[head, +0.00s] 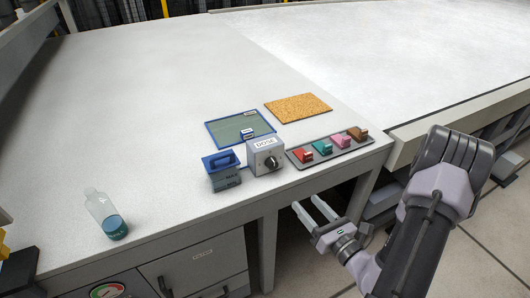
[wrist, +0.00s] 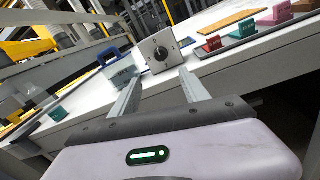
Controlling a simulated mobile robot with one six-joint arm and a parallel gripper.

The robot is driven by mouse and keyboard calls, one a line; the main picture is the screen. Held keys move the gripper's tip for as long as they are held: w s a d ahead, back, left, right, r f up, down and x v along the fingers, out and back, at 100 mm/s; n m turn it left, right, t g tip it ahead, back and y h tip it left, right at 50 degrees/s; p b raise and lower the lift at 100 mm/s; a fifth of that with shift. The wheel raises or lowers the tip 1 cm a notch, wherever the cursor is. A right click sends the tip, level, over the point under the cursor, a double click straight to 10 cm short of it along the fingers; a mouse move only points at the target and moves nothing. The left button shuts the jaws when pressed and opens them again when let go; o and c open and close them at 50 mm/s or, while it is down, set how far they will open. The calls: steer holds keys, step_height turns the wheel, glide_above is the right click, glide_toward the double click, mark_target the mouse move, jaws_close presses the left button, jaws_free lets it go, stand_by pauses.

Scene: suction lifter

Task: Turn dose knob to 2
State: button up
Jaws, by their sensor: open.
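The dose unit (head: 265,156) is a grey box labelled DOSE at the table's front edge, with a dark round knob (head: 271,163) on its front face. In the wrist view the knob (wrist: 161,54) shows ahead, beyond and between the finger tips. Its dial marks are too small to read. My gripper (head: 314,208) is open and empty, in front of the table edge and below the dose unit, apart from it. Its two fingers (wrist: 160,88) point toward the dose unit in the wrist view.
A blue-handled box (head: 224,170) stands just left of the dose unit. A tray (head: 330,147) with several coloured blocks is to its right. A green blue-edged mat (head: 226,127) and a cork board (head: 298,108) lie behind. The back table is clear.

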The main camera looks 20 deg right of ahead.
mark_target(275, 167)
steer(key=w, duration=0.5)
steer(key=w+a, duration=0.1)
steer(key=w, duration=1.1)
steer(key=shift+a+b, duration=0.3)
jaws_close()
